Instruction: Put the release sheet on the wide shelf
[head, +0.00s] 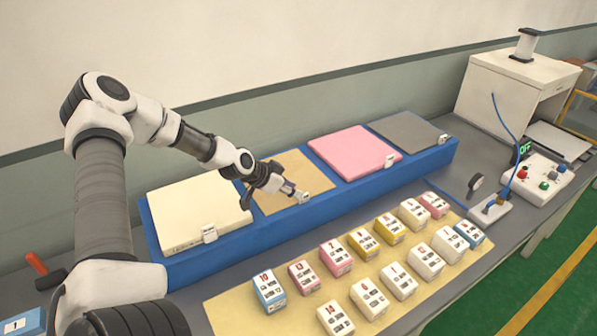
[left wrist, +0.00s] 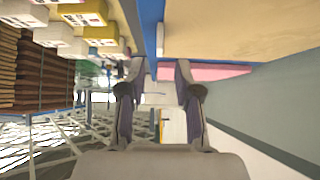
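A thin tan sheet (head: 318,177), which appears to be the release sheet, lies flat on the long blue stand (head: 365,186), between a cream pad and a pink pad. A small white tag (head: 303,198) is at its front edge. My left gripper (head: 298,194) is at that front edge, close to the tag; touching or apart cannot be told. In the left wrist view its fingers (left wrist: 160,70) are spread with nothing visible between them, and a tan surface (left wrist: 235,28) is close by. I cannot tell which surface is the wide shelf. My right gripper is not in view.
The cream pad (head: 192,208), pink pad (head: 352,150) and grey pad (head: 405,131) sit on the blue stand. Several numbered boxes (head: 362,242) stand in rows on a tan mat in front. A control box (head: 545,176) and white cabinet (head: 505,92) stand at the right.

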